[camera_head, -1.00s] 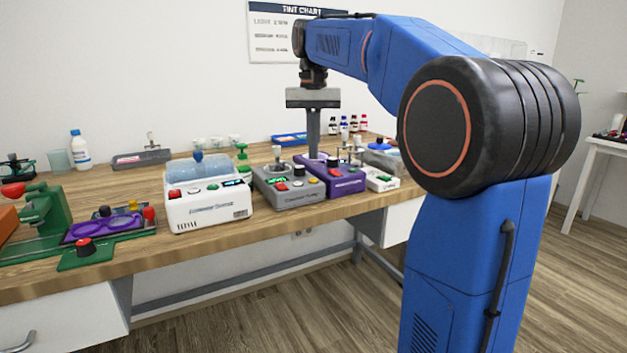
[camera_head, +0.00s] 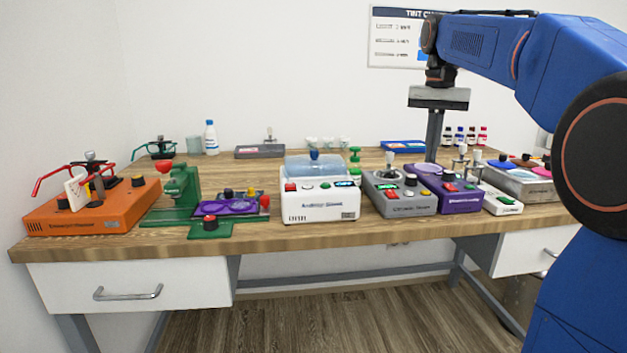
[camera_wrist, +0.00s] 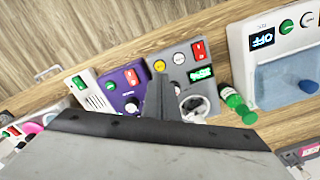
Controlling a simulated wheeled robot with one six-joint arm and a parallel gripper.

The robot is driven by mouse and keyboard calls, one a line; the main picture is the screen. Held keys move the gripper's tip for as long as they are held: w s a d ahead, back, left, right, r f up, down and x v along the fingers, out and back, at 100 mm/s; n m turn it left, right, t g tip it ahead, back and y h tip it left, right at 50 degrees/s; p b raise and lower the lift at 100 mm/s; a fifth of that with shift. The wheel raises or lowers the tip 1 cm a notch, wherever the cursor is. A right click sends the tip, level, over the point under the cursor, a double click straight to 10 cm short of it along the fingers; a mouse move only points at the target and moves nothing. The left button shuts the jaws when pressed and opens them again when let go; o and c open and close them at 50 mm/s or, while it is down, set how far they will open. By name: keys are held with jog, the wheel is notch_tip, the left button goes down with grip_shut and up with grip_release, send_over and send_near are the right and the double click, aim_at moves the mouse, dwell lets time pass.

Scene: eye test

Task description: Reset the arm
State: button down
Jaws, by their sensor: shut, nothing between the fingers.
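My gripper (camera_head: 432,158) points straight down at the end of my blue arm, at the right of the head view. Its fingers are together and hold nothing. In the head view they overlap the back of the purple device (camera_head: 446,190), beside the grey device (camera_head: 399,192). In the wrist view the closed fingers (camera_wrist: 161,82) stand in front of the grey device (camera_wrist: 181,62), with the purple device (camera_wrist: 127,88) to their left. I cannot tell whether the fingertips touch anything.
A white device with a blue tank (camera_head: 318,203), a green bottle (camera_head: 355,165) and an orange device (camera_head: 92,213) stand on the wooden bench (camera_head: 260,234). Small bottles (camera_head: 460,136) stand at the back. Bare bench shows along the front edge.

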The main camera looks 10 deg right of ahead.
jog(key=s+a+f+n+t, duration=0.2)
jog(key=s+a+f+n, duration=0.1)
jog(key=s+f, duration=1.1)
jog(key=s+a+f+n+t, duration=0.2)
jog(key=s+a+f, duration=0.3)
jog(key=s+f, duration=1)
jog(key=shift+n+t, duration=0.4)
jog(key=shift+n, duration=0.1)
